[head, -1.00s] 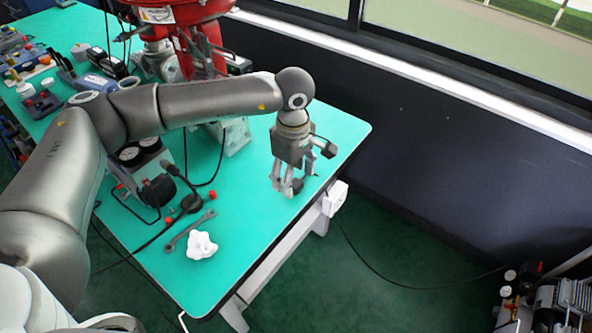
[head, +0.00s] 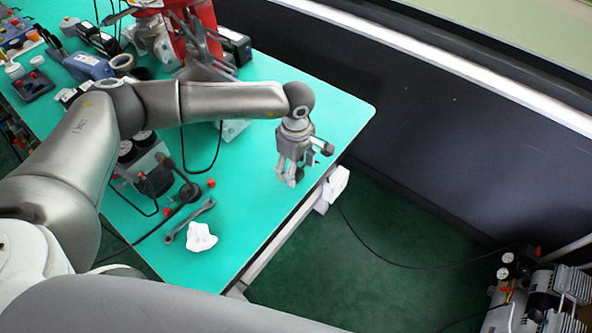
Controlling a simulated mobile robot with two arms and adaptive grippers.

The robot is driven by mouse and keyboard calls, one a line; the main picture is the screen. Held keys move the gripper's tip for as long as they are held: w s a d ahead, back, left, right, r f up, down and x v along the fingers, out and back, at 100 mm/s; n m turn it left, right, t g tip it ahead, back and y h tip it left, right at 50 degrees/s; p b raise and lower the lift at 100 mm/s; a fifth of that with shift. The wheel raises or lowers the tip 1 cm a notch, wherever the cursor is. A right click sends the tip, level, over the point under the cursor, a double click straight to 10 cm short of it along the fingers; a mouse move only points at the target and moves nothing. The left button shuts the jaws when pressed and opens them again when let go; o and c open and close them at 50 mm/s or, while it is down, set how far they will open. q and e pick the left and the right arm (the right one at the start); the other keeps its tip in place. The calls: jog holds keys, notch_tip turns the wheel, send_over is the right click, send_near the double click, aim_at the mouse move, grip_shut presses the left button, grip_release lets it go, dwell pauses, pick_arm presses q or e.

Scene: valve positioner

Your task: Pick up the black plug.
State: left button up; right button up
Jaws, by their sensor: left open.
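My left gripper (head: 288,180) is open, fingers pointing down, over the right part of the green table (head: 245,207) near its edge. I see nothing held in it. I cannot pick out the black plug with certainty; the gripper hides the table top right behind its fingers. A dark round piece (head: 189,192) with a black cable lies left of the gripper, and I cannot tell whether it is a plug. My right gripper is not in view.
A white crumpled cloth (head: 201,238) and a grey wrench (head: 189,220) lie near the front edge. A white box (head: 335,184) hangs at the table's right edge, a black cable beneath it. A compressor (head: 555,288) stands on the floor. A red valve body (head: 190,30) stands behind.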

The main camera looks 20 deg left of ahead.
pick_arm(q)
jog(key=shift+f, duration=1)
jog(key=c, duration=1.1)
jog(key=shift+r, duration=0.1)
